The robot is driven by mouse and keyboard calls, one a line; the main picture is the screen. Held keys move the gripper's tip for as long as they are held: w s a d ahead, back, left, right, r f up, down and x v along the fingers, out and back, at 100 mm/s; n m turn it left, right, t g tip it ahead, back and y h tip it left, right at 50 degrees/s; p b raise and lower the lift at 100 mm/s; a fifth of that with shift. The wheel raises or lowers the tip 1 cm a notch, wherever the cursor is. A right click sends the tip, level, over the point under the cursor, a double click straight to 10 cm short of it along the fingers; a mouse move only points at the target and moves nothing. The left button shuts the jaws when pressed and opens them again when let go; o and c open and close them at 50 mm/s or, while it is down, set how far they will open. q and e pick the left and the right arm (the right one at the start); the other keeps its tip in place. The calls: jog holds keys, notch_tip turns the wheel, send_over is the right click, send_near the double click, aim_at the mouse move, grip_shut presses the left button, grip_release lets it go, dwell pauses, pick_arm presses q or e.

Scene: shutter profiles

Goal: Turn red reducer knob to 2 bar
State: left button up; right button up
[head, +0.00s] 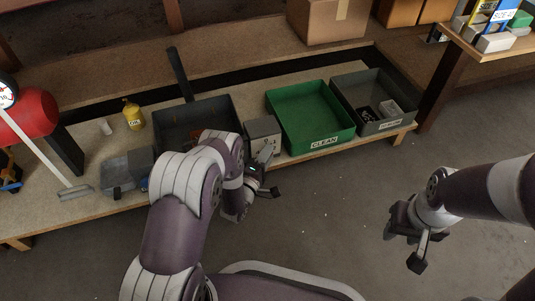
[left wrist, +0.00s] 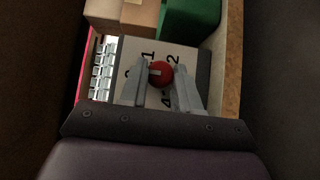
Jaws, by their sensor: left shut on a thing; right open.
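The red reducer knob (left wrist: 160,74) shows in the left wrist view on a pale panel (left wrist: 133,50) with dark numerals around it, among them 1, 2 and 4. A pale mark on the knob lies toward its left side; its exact reading is too small to tell. My left gripper (left wrist: 162,82) has its two fingers on either side of the knob and is shut on it. In the head view my left gripper (head: 268,172) is at the front of a grey box (head: 262,128), and the knob is hidden there. My right gripper (head: 422,240) is open and empty above the floor.
A green CLEAN bin (head: 343,130) and a grey bin (head: 398,122) stand right of the grey box on the bench. A dark tray (head: 172,112), a yellow oil bottle (head: 133,115) and a red tank (head: 35,112) are to the left. The floor in front is clear.

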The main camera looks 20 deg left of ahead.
pick_arm(q)
jog(key=shift+c, duration=1.2)
jog(key=m+g+y+p, duration=0.2)
jog(key=m+g+y, duration=0.1)
jog(key=g+y, duration=0.1)
jog(key=d+m+g+y+p, duration=0.1)
jog(key=m+g+y+p, duration=0.1)
jog(key=m+g+y, duration=0.2)
jog(key=w+r+m+g+y+p, duration=0.1)
jog(key=m+g+y+p, duration=0.2)
jog(key=m+g+y, duration=0.1)
jog(key=shift+d, duration=0.25)
jog(key=shift+m, duration=0.3)
dwell(0.5)
